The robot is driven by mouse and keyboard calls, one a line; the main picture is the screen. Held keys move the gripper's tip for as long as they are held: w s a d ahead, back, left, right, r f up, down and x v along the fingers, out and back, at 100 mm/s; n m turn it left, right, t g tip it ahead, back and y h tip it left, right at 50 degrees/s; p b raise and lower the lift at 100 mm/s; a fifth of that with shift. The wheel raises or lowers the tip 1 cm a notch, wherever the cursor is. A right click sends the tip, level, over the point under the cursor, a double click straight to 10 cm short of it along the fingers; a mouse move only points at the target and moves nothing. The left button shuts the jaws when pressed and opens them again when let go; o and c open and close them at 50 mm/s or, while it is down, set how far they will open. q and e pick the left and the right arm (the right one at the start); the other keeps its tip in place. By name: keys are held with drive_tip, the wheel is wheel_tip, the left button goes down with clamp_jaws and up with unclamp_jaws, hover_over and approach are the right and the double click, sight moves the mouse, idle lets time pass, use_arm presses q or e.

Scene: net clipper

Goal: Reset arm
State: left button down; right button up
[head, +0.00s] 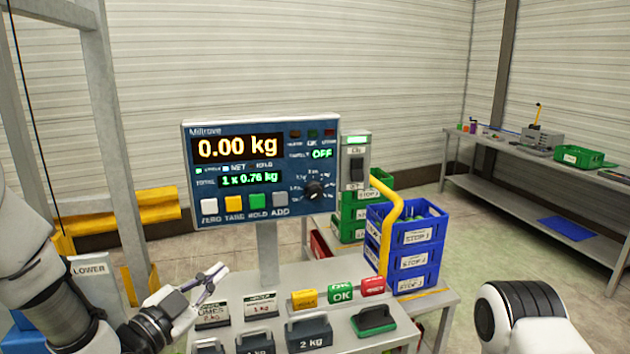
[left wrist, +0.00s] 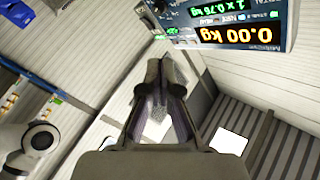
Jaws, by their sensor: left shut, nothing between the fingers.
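My left gripper (head: 213,277) is at the lower left of the head view, in front of and below the scale display. It is shut with nothing between its fingers, and its fingers also show in the left wrist view (left wrist: 160,85). My right arm shows as a white and black link at the lower right of the head view; its gripper is not seen. The blue scale display (head: 262,170) reads 0.00 kg, with "1 x 0.76 kg" below and "OFF" in green at the right. It also appears turned over in the left wrist view (left wrist: 240,22).
Blue crates (head: 412,255) stand behind at the right. A grey post (head: 120,150) rises at the left. A side table (head: 520,178) stands far right.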

use_arm(q)
drive_tip(key=s+a+f+n+g+y, duration=0.1)
drive_tip(key=s+f+n+g+y, duration=0.3)
drive_tip(key=f, duration=1.1)
drive_tip(key=s+f+g, duration=0.3)
drive_tip(key=s+f, duration=0.2)
drive_tip(key=f, duration=1)
drive_tip(key=s+a+f+n+g+y, duration=0.2)
drive_tip(key=s+a+f+n+g, duration=0.1)
drive_tip(key=s, duration=0.8)
drive_tip(key=s+a+f+n+g+y, duration=0.3)
drive_tip(key=s+f+n+g, duration=0.3)
drive_tip(key=s+f, duration=0.3)
drive_tip(key=s+g, duration=0.1)
drive_tip(key=s, duration=0.2)
drive_tip(key=shift+a+f+n, duration=0.25)
drive_tip(key=shift+n, duration=0.05)
use_arm(e)
drive_tip(key=shift+w+f, duration=0.15)
drive_tip(key=shift+w, duration=0.2)
